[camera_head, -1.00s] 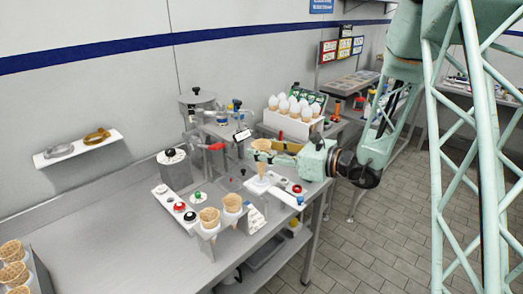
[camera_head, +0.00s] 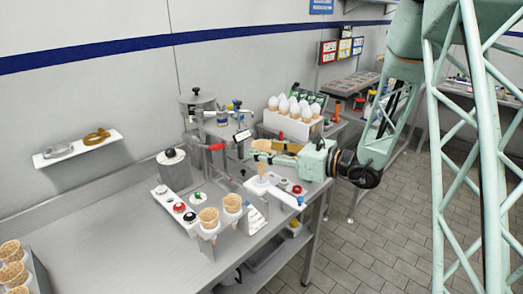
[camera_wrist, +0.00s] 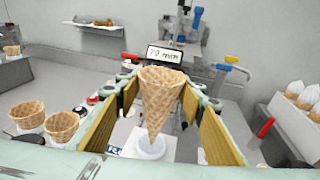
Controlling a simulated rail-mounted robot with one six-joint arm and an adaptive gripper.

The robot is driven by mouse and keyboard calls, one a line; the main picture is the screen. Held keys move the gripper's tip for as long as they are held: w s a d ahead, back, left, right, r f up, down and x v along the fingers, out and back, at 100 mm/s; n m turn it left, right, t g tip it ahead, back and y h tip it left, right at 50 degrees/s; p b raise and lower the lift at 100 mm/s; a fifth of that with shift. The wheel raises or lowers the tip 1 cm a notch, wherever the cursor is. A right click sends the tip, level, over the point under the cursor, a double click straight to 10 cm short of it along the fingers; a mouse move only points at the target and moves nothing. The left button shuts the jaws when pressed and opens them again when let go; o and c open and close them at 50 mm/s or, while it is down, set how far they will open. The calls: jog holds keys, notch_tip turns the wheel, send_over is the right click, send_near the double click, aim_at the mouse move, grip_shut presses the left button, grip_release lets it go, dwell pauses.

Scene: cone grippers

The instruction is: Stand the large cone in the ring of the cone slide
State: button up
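The large cone (camera_head: 261,165) stands upright, wide end up, over the white cone slide (camera_head: 281,199) near the table's right edge. In the wrist view the cone (camera_wrist: 160,95) has its tip down in the white round ring (camera_wrist: 151,146). My gripper (camera_head: 264,152) reaches in from the right with its fingers on either side of the cone. In the wrist view the tan-lined fingers of my gripper (camera_wrist: 158,95) are spread, and gaps show between them and the cone's sides. The ring's far side is partly hidden behind the cone.
Two smaller cones stand in a white holder (camera_head: 215,233) left of the slide. A metal machine with a red handle (camera_head: 216,147) and a small display (camera_wrist: 165,54) is close behind. A white box of topped cones (camera_head: 289,126) stands behind my gripper. The table's left middle is clear.

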aim_at(262, 172)
jog(key=shift+f+b, duration=3.45)
jog(key=shift+f, duration=1.2)
dwell(0.5)
jog(key=o, duration=0.7)
jog(key=shift+o, duration=0.2)
jog(key=shift+s+d, duration=0.1)
jog(key=v, duration=1.1)
jog(key=shift+s+d, duration=0.15)
jog(key=shift+d, duration=0.15)
jog(key=shift+r, duration=0.1)
dwell(0.3)
